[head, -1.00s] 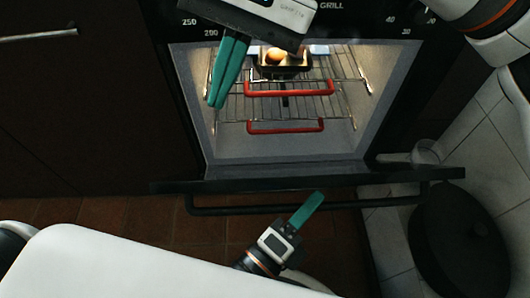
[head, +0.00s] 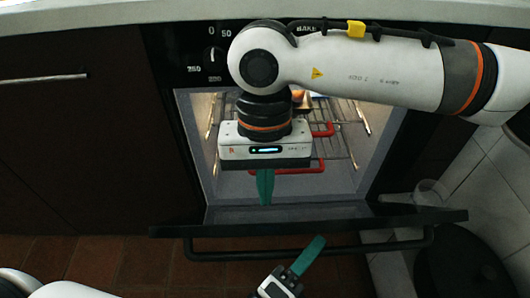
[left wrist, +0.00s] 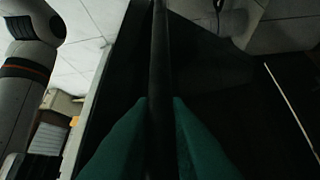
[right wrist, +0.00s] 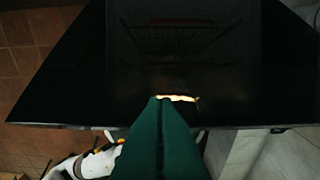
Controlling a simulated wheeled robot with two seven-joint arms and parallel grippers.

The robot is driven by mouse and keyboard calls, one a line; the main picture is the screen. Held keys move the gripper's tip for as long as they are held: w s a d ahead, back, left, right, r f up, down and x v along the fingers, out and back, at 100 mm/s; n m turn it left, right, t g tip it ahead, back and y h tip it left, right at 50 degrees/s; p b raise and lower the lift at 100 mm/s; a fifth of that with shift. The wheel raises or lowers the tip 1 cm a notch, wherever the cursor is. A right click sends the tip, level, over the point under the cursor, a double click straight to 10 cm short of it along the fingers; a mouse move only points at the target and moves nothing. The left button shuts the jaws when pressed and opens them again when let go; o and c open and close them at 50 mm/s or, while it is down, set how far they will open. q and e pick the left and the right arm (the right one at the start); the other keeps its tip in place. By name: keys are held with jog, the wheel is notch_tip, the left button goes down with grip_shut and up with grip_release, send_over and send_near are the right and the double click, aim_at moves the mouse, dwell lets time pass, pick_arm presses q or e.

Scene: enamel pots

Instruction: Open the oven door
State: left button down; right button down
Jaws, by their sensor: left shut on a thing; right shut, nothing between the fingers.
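The oven door (head: 300,218) is partly open, its wide dark upper edge standing out in front of the lit oven cavity (head: 345,180). Its dark bar handle (head: 215,254) runs along the front. My left gripper (head: 312,250) is shut on the handle; in the left wrist view its green fingers (left wrist: 160,105) lie either side of the handle bar (left wrist: 159,55). My right gripper (head: 265,200) is shut and empty, pointing down in front of the cavity, behind the door's edge. The right wrist view shows its closed fingers (right wrist: 160,100) over the door's dark inner face (right wrist: 225,75).
Wire racks (head: 345,140) with red handles sit inside the oven. A worktop (head: 120,17) runs above. A dark cabinet (head: 70,140) stands left; a dark round pot or lid (head: 460,265) lies at lower right by white tiles.

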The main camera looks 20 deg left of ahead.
aim_at(266, 231)
pick_arm(q)
jog(key=shift+f, duration=0.1)
pick_arm(e)
jog(key=shift+s+d+f, duration=0.3)
jog(key=shift+s+f, duration=0.35)
jog(key=shift+s, duration=0.25)
